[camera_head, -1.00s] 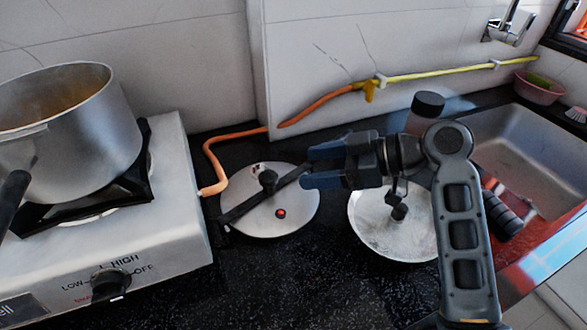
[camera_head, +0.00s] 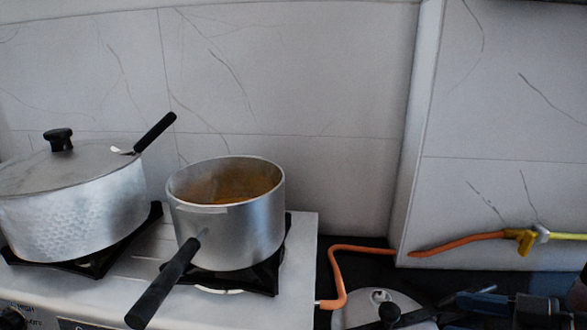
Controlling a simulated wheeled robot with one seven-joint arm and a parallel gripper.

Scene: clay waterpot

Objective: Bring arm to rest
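My gripper (camera_head: 482,303) shows only in part at the lower right of the head view, cut off by the bottom edge. One dark blue finger points left, near the round metal lid (camera_head: 375,308) with a black knob on the black counter. The fingers stood apart with nothing between them a second ago, and no held thing shows now. Most of my arm is out of view.
An open metal pot (camera_head: 250,235) with orange-brown contents stands on the white stove (camera_head: 300,245), its black handle pointing to the front left. A lidded pot (camera_head: 75,215) stands at left. An orange hose (camera_head: 341,275) runs along the wall.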

